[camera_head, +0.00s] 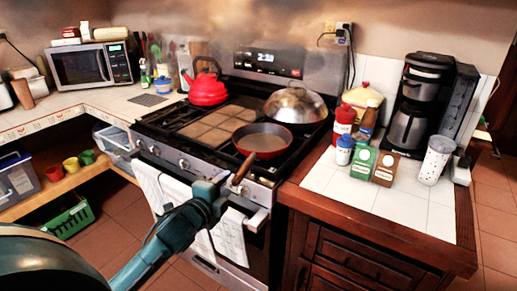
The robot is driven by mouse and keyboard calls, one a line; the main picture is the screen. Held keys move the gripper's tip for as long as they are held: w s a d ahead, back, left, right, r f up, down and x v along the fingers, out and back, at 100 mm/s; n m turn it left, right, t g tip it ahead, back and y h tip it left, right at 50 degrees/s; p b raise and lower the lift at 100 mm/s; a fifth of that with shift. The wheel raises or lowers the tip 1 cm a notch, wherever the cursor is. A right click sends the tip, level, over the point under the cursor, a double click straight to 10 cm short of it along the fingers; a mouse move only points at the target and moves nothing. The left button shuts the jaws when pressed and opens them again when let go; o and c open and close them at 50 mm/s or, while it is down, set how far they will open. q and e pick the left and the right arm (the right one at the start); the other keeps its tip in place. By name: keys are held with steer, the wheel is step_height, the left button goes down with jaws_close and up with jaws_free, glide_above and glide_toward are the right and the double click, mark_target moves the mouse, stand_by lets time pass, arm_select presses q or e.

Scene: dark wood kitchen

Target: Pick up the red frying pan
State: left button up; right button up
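My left gripper (232,184) is at the free end of the handle, in front of the oven. I cannot tell whether its fingers are around the handle or just beside it, or whether they are open. My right gripper is not in view.
A red kettle (208,88) and a domed metal lid (295,103) stand behind the pan. The right counter (407,207) holds jars, two small cartons, a coffee maker (414,110) and a speckled tumbler (436,160). White towels (228,237) hang on the oven front.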

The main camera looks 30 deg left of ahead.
mark_target(238, 171)
arm_select(q)
steer(key=x, duration=0.8)
steer(key=shift+d+f+p, duration=0.1)
steer(key=shift+p, duration=0.25)
steer(key=shift+c, duration=0.4)
jaws_close()
steer(key=shift+w+r, duration=0.1)
steer(key=shift+r, duration=0.1)
